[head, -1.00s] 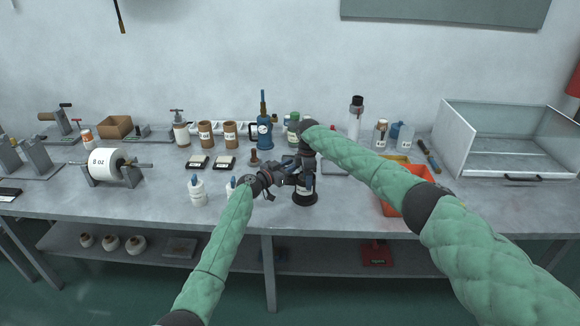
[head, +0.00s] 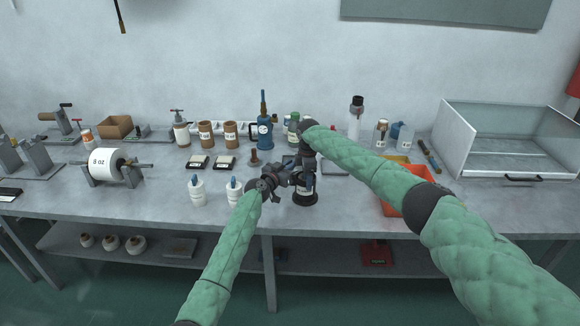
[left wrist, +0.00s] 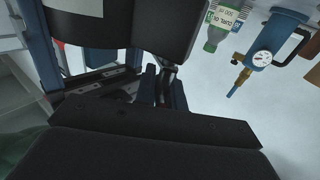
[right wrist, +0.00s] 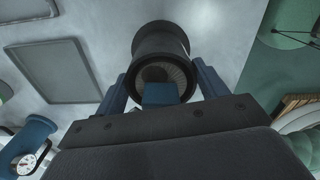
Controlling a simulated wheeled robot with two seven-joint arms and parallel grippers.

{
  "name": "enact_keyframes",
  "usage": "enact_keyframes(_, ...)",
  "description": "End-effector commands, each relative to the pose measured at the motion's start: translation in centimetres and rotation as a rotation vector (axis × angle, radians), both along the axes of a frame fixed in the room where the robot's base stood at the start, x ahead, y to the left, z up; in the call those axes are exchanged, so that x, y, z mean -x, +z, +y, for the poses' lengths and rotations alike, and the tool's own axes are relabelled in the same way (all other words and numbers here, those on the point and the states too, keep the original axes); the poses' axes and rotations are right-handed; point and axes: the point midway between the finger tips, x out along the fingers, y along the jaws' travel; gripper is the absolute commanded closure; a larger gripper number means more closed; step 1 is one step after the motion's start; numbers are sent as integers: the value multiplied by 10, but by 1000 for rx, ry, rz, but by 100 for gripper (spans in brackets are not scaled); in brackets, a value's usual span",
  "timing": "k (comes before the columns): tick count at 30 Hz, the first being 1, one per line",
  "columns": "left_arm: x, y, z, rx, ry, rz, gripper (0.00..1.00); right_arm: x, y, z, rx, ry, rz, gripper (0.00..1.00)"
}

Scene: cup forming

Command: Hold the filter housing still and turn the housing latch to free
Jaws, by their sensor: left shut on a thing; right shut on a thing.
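The filter housing (head: 305,199) is a black cylinder with a pale label, upright at the table's front middle. It also shows in the right wrist view (right wrist: 160,42) and, large and dark, in the left wrist view (left wrist: 165,22). My right gripper (head: 304,181) comes down from above, its blue fingers shut on the housing's sides. My left gripper (head: 292,179) reaches in from the left, its fingers close together on the housing latch (left wrist: 166,84), a thin dark piece. In the head view the grippers mostly hide the latch.
Two white bottles (head: 198,190) (head: 234,190) stand just left of my left gripper. A blue gauge device (head: 264,132) is behind. An orange bin (head: 394,206) lies right, under my right arm. The table's front edge is close to the housing.

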Motion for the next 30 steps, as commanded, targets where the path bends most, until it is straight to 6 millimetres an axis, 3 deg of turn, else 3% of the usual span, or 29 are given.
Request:
enact_keyframes(15,-2,2,3,4,213,-6,100,0,1,1,-1,2,1,65)
enact_keyframes(30,-1,1,5,1,287,-4,100,0,0,1,-1,1,1,65)
